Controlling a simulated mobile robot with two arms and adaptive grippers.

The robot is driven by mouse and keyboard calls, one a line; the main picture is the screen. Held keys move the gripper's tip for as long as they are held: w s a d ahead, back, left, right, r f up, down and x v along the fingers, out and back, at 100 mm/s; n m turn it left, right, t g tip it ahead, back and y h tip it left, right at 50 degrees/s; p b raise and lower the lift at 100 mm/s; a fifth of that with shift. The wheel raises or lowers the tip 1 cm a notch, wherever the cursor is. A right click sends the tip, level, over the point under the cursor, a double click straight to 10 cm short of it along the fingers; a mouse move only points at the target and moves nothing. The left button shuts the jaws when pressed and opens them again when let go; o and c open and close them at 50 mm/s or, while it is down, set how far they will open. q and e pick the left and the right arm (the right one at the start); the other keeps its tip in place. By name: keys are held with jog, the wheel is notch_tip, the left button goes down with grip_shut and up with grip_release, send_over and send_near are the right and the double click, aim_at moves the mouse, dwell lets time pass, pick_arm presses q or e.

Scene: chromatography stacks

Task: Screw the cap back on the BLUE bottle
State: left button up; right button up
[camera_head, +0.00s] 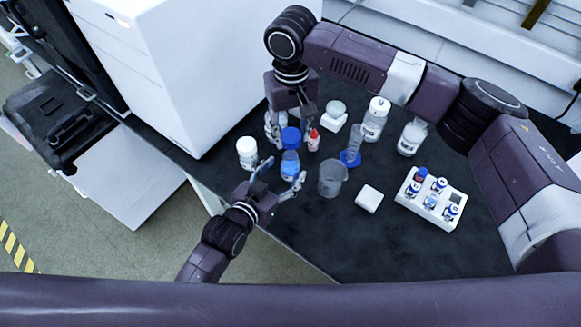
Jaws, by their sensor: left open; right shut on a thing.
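The blue bottle (289,167), clear with blue contents, stands on the dark bench top near its left edge. A blue cap (291,135) is at the bottle's top; I cannot tell whether it is seated on the neck or just above it. My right gripper (289,130) reaches down from above and is shut on the blue cap. My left gripper (284,171) comes from the lower left and is open, its fingers spread on either side of the bottle's lower part. I cannot tell whether they touch it.
A small red-capped bottle (313,141) stands close right of my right gripper. A white-capped jar (246,150) is left. A beaker (331,179), a blue-based cylinder (353,148), white bottles (374,120) and a vial rack (431,203) stand right.

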aim_at(286, 169)
pick_arm(q)
jog(key=shift+x, duration=2.05)
grip_shut()
pick_arm(e)
jog(key=shift+f, duration=2.5)
